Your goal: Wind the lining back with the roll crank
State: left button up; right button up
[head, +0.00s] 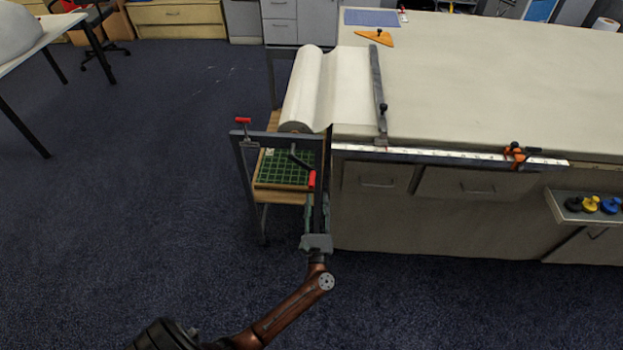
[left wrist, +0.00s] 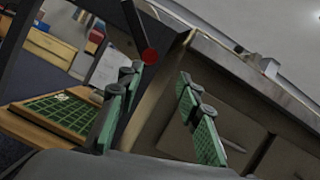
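The lining roll (head: 303,92) is a thick cream roll at the left end of the table, with its cloth running right onto the tabletop. The roll crank (head: 299,160) is a dark bent arm at the roll's near end, with a red handle (head: 312,179). The round red handle end also shows in the left wrist view (left wrist: 150,56). My left gripper (head: 313,200) is just below the handle in the head view. In the left wrist view, its green-padded fingers (left wrist: 160,85) are apart, with the red end beyond the fingertips and nothing visible between the pads. My right gripper is out of view.
A dark bar (head: 378,85) lies across the cloth. A ruler strip (head: 440,157) with an orange clamp (head: 515,155) runs along the table's front edge. A red T-handle (head: 243,121) stands on the roll frame. A green gridded board (head: 283,168) lies on the shelf below.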

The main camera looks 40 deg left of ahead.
aim_at(314, 179)
pick_arm(q)
jog(key=shift+n+g+y, duration=0.5)
jog(key=shift+n+y, duration=0.1)
jog(key=shift+n, duration=0.3)
jog(key=x, duration=0.8)
jog(key=shift+s+a+r, duration=0.15)
jog(key=shift+a+r, duration=0.05)
jog(key=shift+a, duration=0.2)
jog(key=shift+d, duration=0.1)
grip_shut()
